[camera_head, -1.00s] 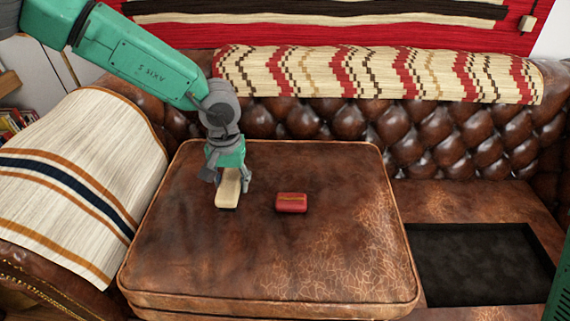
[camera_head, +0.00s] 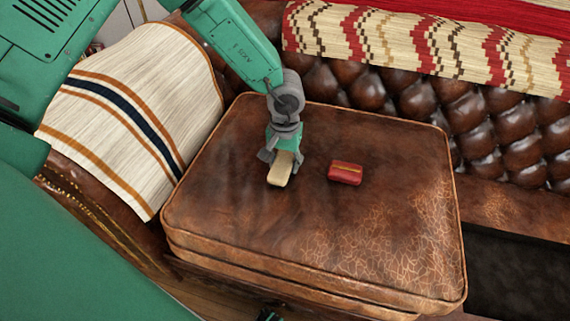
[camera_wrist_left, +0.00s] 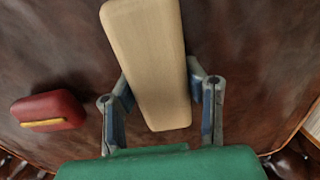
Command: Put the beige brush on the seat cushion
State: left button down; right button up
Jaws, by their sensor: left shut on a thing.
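The beige brush (camera_head: 279,176) is a pale oblong block over the left-middle part of the brown leather seat cushion (camera_head: 240,225). My left gripper (camera_head: 283,160) is shut on it, pointing down from above. In the left wrist view the brush (camera_wrist_left: 150,60) lies between the two fingers, with the cushion (camera_wrist_left: 255,50) behind it. I cannot tell whether the brush touches the cushion or hangs just above it.
A small red block with a yellow stripe (camera_head: 345,172) lies on the cushion, right of the brush. A striped blanket (camera_head: 140,110) covers the left armrest, and a patterned cloth (camera_head: 430,40) hangs over the tufted backrest. The cushion's front and right are clear. A dark recess (camera_head: 510,275) lies at right.

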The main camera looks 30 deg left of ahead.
aim_at(286, 160)
pick_arm(q)
jog(key=c, duration=1)
grip_release()
jog(key=shift+s+a, duration=0.1)
jog(key=shift+o, duration=0.2)
jog(key=shift+d+r, duration=0.2)
jog(key=shift+d, duration=0.45)
jog(key=shift+r, duration=0.3)
notch_tip(286, 160, up, 10)
jog(key=p, duration=0.4)
jog(key=shift+a+r, duration=0.15)
jog(key=shift+r, duration=0.45)
pick_arm(e)
jog(key=r, duration=0.4)
jog(key=shift+d+r, duration=0.1)
jog(key=shift+d, duration=0.25)
pick_arm(q)
jog(key=shift+a, duration=0.15)
pick_arm(e)
jog(key=shift+a, duration=0.25)
